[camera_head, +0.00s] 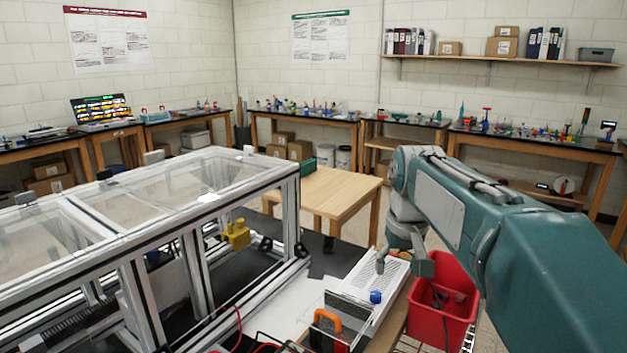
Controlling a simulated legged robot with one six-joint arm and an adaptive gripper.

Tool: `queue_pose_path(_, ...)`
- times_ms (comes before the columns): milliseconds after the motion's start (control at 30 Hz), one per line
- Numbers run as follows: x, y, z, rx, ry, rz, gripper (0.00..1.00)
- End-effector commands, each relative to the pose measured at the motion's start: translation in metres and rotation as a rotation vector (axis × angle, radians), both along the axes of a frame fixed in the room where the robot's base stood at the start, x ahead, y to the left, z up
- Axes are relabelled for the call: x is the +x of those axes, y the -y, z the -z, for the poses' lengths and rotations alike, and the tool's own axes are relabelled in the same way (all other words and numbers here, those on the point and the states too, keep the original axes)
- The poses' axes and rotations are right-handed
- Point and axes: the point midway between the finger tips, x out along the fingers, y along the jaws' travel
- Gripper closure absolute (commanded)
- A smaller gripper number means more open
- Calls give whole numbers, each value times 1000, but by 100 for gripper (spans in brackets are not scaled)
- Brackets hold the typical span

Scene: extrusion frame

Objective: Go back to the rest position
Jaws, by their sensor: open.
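My teal arm comes in from the right edge, reaches up to the middle and bends down at its elbow. My gripper (402,262) hangs below the elbow, seen from behind and small. Its grey fingers are apart, and nothing shows held between them. Part of the wrist is hidden by the arm.
An aluminium extrusion frame (150,235) with clear panels fills the left; a yellow part (236,234) sits in it.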

Motion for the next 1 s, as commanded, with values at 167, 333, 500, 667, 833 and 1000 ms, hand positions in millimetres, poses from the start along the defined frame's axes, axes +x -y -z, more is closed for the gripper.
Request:
queue_pose_path(167, -59, 0, -1, 4, 72, 15, 27)
queue_pose_path(333, -112, 1, 12, 8, 138, 29, 27)
queue_pose_path(500, -164, 1, 35, 13, 205, 44, 27)
queue_pose_path(667, -204, 1, 63, 19, 262, 55, 27)
queue_pose_path(833, -226, 1, 83, 22, 295, 63, 27)
queue_pose_path(1000, -229, 1, 87, 23, 298, 64, 27)
